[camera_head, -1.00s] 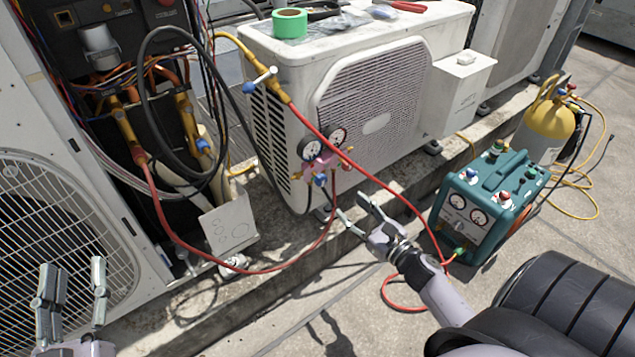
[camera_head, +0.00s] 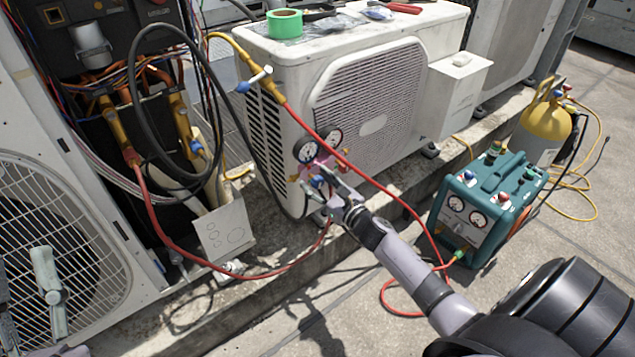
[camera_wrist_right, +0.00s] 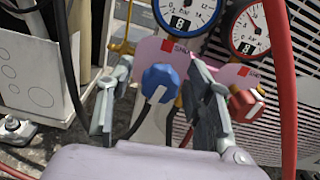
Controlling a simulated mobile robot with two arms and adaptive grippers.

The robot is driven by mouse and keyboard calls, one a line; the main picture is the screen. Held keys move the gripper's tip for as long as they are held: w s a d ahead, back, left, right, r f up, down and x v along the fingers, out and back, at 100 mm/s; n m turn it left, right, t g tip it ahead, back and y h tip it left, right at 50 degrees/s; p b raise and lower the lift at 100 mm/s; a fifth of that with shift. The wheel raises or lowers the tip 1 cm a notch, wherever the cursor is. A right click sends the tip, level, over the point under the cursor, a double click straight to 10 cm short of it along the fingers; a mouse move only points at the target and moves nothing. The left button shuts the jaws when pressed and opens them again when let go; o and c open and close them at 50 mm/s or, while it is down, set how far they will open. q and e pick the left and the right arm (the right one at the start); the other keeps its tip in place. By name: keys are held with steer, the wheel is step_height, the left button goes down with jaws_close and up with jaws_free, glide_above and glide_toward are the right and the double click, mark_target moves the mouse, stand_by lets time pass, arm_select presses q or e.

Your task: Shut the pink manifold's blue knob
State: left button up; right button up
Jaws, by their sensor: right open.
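The pink manifold (camera_head: 312,172) hangs in front of the white condenser's left corner, with two round gauges above it. In the right wrist view its pink body (camera_wrist_right: 165,50) shows behind the blue knob (camera_wrist_right: 160,82), which has a white mark on its face. A red knob (camera_wrist_right: 246,104) sits to the right. My right gripper (camera_head: 323,183) is open at the manifold. In the wrist view its fingers stand either side of the blue knob, with the right finger between the blue and red knobs; contact cannot be told. My left gripper (camera_head: 27,290) is open and empty at the lower left.
A red hose (camera_head: 385,190) runs past the manifold to the teal recovery machine (camera_head: 490,205). Another red hose (camera_head: 190,252) loops at left. A yellow cylinder (camera_head: 545,122) stands at right. The white condenser (camera_head: 300,65) is close behind the manifold.

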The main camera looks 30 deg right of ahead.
jaws_close()
stand_by(0.5)
